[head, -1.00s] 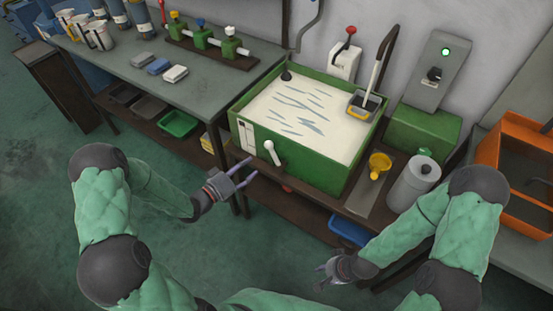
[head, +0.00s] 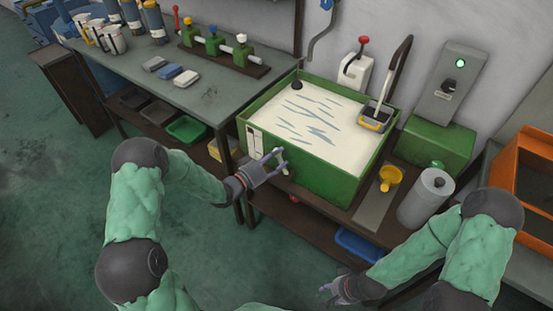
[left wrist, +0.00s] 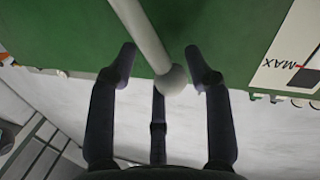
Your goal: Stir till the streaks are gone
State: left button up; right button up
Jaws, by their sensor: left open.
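A green tank (head: 325,180) holds cream-white liquid (head: 345,128) with several grey-blue streaks across its surface. A white lever (head: 280,154) with a ball end is on the tank's front wall. My left gripper (head: 275,163) is at this lever. In the left wrist view my left gripper (left wrist: 160,58) is open, with the lever's white ball (left wrist: 172,80) between its spread fingers; I cannot tell if they touch.
A control box with a green light (head: 460,64) is behind. A workbench (head: 205,92) with blocks and valves is at left. An orange frame (head: 518,190) is at right.

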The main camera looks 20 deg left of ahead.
pick_arm(q)
grip_shut()
